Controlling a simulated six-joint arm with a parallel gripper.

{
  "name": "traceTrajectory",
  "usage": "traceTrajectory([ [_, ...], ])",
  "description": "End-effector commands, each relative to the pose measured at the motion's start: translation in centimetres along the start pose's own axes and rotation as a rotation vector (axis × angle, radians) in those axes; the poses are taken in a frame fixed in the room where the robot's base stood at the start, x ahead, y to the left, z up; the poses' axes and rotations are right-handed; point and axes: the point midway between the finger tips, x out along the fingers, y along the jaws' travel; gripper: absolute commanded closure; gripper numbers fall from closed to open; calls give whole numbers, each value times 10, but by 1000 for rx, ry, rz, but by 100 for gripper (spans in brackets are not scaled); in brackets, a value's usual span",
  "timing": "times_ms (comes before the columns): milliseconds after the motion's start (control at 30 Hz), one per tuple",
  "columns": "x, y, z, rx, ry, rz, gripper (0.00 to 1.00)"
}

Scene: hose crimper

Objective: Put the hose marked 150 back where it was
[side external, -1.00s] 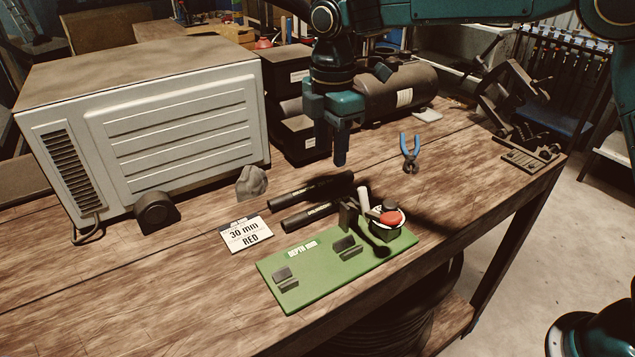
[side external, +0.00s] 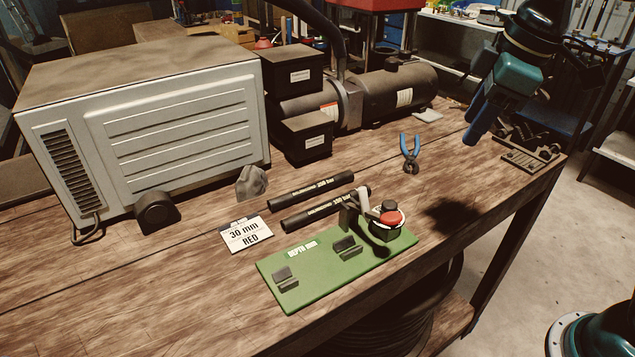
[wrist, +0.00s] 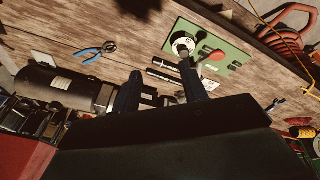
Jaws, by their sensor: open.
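Two black hoses lie side by side on the bench, almost parallel. The back hose (side external: 312,189) carries a small label that appears to read 300 bar. The front hose (side external: 318,211) also has a small label, possibly 150 bar, but it is too small to read surely. Its right end lies behind the green depth fixture (side external: 318,282). Both hoses lie flat, with nothing gripping them. My gripper (side external: 474,124) hangs above the bench's right part, well away from the hoses. In the wrist view its two fingers (wrist: 160,88) stand apart with nothing between them.
A white card (side external: 246,234) reads 30 mm RED. Blue-handled pliers (side external: 410,153) lie behind it. A grey rock-like lump (side external: 251,182), black boxes (side external: 306,136) and a dark cylindrical machine (side external: 405,90) stand farther back.

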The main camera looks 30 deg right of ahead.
Motion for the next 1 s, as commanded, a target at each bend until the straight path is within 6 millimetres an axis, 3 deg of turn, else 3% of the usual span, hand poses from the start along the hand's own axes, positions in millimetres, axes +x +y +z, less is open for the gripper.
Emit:
traceTrajectory([
  [233, -10, -15, 60, 256, 71, 51, 57],
  [500, -4, -35, 115, 507, 146, 90, 57],
  [700, 2, -44, 134, 607, 178, 102, 57],
  [1000, 4, -45, 138, 627, 183, 103, 57],
])
